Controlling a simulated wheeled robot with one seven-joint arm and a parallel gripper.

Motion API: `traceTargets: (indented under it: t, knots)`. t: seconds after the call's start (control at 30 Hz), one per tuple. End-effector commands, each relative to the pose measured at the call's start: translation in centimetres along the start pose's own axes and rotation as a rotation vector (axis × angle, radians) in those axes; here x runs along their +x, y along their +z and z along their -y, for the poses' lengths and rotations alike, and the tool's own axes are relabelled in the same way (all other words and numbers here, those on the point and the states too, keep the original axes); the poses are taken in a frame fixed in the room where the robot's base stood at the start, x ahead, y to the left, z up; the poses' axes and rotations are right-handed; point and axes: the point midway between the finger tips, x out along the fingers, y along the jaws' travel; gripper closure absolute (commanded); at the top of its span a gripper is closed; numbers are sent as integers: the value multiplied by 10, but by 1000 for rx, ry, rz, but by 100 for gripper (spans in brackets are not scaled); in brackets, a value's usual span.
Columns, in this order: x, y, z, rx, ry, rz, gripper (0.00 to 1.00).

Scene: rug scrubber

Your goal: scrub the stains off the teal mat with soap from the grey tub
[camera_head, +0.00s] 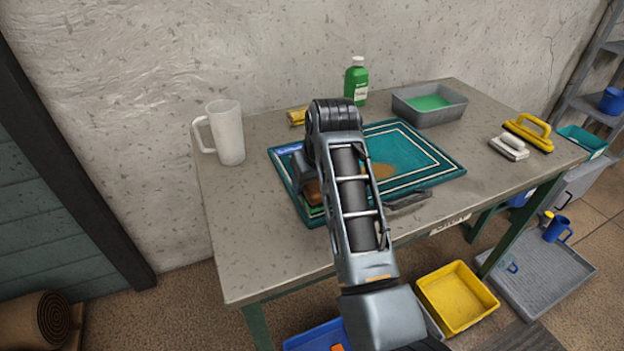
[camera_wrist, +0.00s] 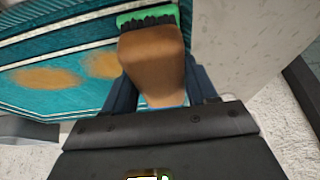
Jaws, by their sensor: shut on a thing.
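The teal mat (camera_head: 440,172) with pale border lines lies on the table. A tan stain (camera_head: 381,171) shows near its middle; the wrist view shows two orange-brown stains (camera_wrist: 45,77) (camera_wrist: 103,66). My gripper (camera_wrist: 160,92) is shut on a brown wooden brush (camera_wrist: 152,58) with dark bristles and green along their far edge. The brush (camera_head: 313,193) is over the mat's left end, partly hidden by my arm; I cannot tell whether its bristles touch the mat. The grey tub (camera_head: 448,117) holds green liquid (camera_head: 428,103) at the back right.
A green bottle (camera_head: 356,82) stands behind the mat, with a yellow item (camera_head: 297,117) to its left. A white pitcher (camera_head: 227,135) is at the left. A white brush (camera_head: 509,147) and a yellow-handled scrubber (camera_head: 530,132) lie at the right. The table's front-left is clear.

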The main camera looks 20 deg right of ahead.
Motion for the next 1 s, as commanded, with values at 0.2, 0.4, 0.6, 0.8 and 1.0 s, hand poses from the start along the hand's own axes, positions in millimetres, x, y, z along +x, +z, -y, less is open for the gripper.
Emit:
traceTargets:
  t: [0.2, 0.4, 0.6, 0.8, 1.0]
  knots:
    - [6, 2, 0, 0, 0, 0, 88]
    - [6, 3, -2, 1, 0, 0, 88]
    - [4, 2, -17, 3, 2, 0, 88]
    - [3, 2, -36, 3, 1, 1, 88]
    - [5, 2, -44, 1, 1, -1, 88]
